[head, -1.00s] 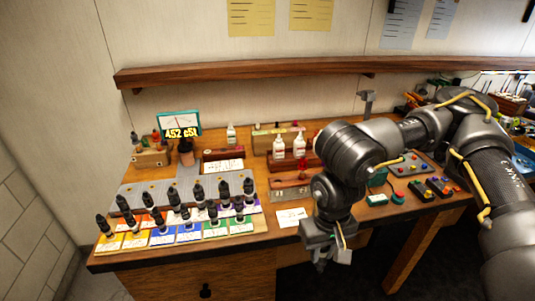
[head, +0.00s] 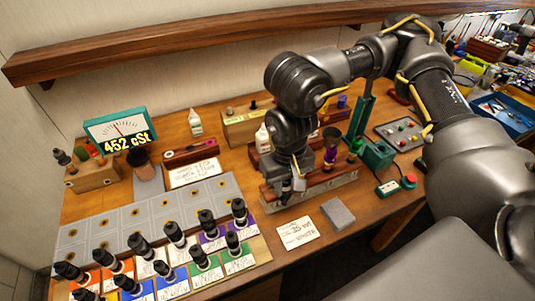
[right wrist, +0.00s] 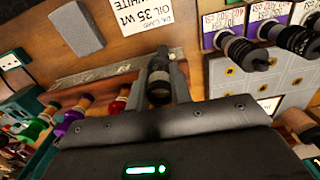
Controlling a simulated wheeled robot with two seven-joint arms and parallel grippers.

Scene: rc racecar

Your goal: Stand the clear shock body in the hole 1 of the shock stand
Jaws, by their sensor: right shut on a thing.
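My right gripper (head: 286,192) is shut on the clear shock body (right wrist: 158,82), a small cylinder with dark parts, held between the fingers in the right wrist view. The shock stand (head: 328,187), a long low bar with a pale metal front, lies under and to the right of the gripper in the head view. The shock body is at the stand's left end. The stand also shows in the right wrist view (right wrist: 95,72). The fingers hide the hole below, so I cannot tell whether the body is inside it or just above. My left gripper is out of view.
Several dark-capped shocks (head: 174,234) stand on coloured cards at the left, by a grey mat (head: 165,205). A paper card (head: 297,232) and a grey block (head: 338,214) lie before the stand. Small coloured bottles (head: 330,155) and a green post (head: 360,118) stand behind it.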

